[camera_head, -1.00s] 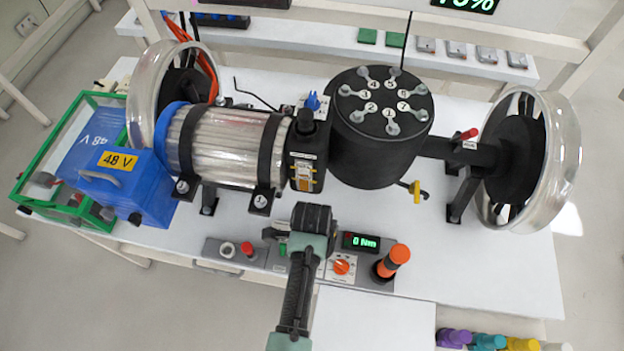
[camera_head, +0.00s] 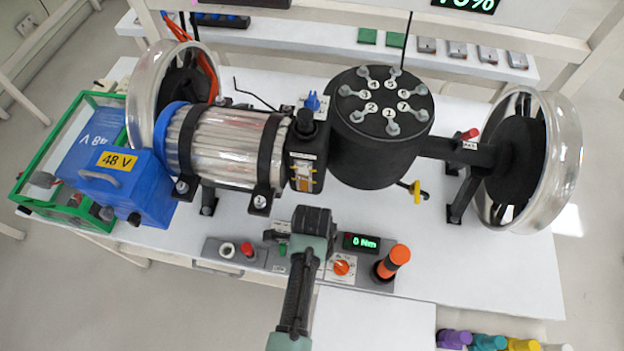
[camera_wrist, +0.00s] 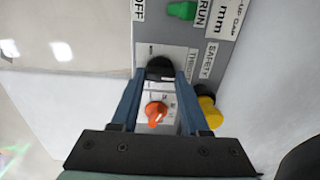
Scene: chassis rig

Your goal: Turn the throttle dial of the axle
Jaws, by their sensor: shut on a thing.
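The throttle dial (camera_wrist: 160,65) is a black knob on the grey control panel, beside a label that seems to read THROTTLE. In the wrist view it sits between the tips of my gripper's blue fingers (camera_wrist: 160,76), which are shut on it. In the head view my wrist (camera_head: 312,225) is over the panel and hides the dial and fingertips. The axle rig stands behind, with a ribbed motor (camera_head: 228,147), a black drum (camera_head: 375,160) and a clear-rimmed wheel (camera_head: 560,155) at the right.
An orange pointer knob (camera_wrist: 155,111) lies close between my fingers, also on the panel in the head view (camera_head: 341,267). A green display (camera_head: 361,242) reads 0 Nm. A blue 48 V box (camera_head: 120,185) is at left.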

